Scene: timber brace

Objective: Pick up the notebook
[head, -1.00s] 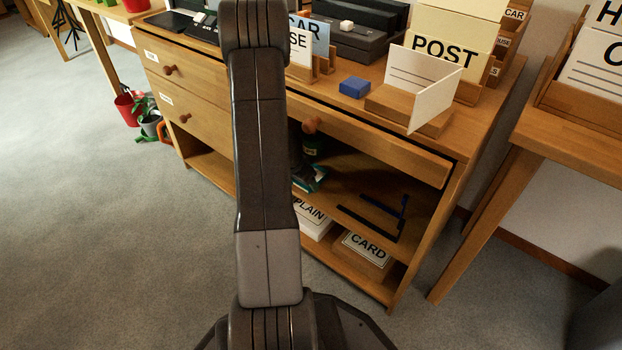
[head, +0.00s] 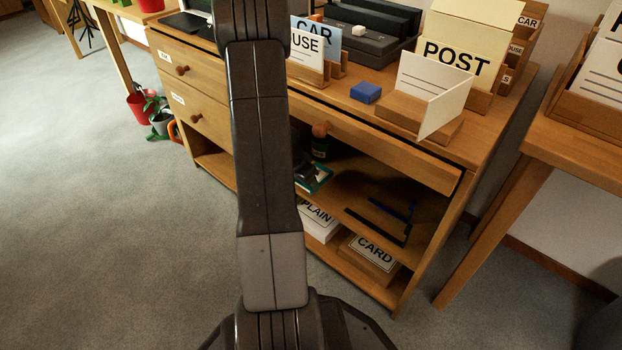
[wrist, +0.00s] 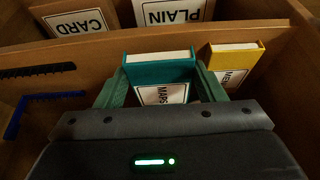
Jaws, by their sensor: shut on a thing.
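A teal book (wrist: 160,72) with a white label reading MAPS is between the two green fingers of my gripper (wrist: 161,82) in the wrist view. The fingers press against its two sides, so my gripper is shut on it. A yellow book (wrist: 234,58), its label partly hidden and starting with MEM, stands just right of the right finger. In the head view, a teal book (head: 318,178) shows partly on the open shelf of the wooden cabinet, beside my arm. My gripper is hidden there behind my arm.
The wooden cabinet (head: 400,152) has a shelf board close around my gripper. PLAIN (wrist: 172,12) and CARD (wrist: 78,22) stacks lie beyond it. Dark and blue brackets (wrist: 40,100) lie at left. A POST holder (head: 462,62) and a blue block (head: 366,92) stand on top.

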